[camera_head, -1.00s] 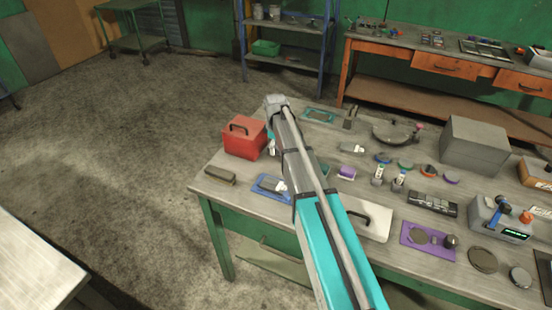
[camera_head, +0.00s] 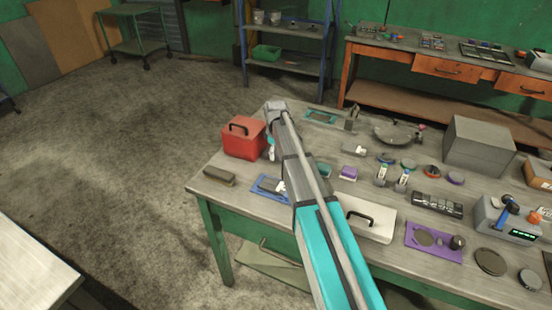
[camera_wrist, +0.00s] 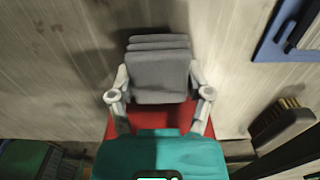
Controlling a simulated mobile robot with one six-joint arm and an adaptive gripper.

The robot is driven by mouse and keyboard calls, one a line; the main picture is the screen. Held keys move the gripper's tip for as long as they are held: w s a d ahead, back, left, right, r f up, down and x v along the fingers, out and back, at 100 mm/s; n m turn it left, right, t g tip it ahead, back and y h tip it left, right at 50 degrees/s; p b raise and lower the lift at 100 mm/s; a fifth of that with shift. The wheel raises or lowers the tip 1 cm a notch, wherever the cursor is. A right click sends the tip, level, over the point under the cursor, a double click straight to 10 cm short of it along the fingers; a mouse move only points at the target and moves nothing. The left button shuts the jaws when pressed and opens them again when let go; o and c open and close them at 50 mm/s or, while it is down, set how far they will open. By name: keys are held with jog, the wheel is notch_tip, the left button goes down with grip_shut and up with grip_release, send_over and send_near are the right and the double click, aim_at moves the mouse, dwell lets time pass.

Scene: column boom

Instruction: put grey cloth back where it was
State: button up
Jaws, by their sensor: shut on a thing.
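The grey cloth (camera_wrist: 158,78) is a folded, layered grey bundle in the middle of the wrist view. My gripper (camera_wrist: 159,88) is shut on it, with one pale finger at each side. Bare worktop shows around the cloth in that view; I cannot tell whether the cloth touches it. In the head view my arm reaches over the table, and the cloth cannot be made out there.
A red box (camera_head: 243,138) with a black handle stands close by; red also shows beneath my gripper in the wrist view (camera_wrist: 180,114). A brush (camera_head: 219,176) and a blue tray (camera_head: 262,188) lie nearer the front edge. Tools crowd the right.

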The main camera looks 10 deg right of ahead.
aim_at(276, 151)
jog(key=shift+f, duration=0.5)
jog(key=shift+f+b, duration=0.2)
jog(key=shift+b, duration=0.2)
jog(key=o, duration=1)
jog(key=shift+r, duration=0.1)
jog(key=shift+r, duration=0.1)
notch_tip(276, 151, up, 12)
jog(key=p, duration=1.2)
jog(key=s+m, duration=0.3)
jog(key=s, duration=0.6)
jog(key=s+m, duration=0.4)
jog(key=s, duration=0.6)
jog(key=s+m, duration=0.3)
jog(key=s, duration=0.7)
jog(key=shift+s+d+m, duration=0.1)
jog(key=shift+d+m, duration=0.05)
jog(key=shift+m, duration=0.25)
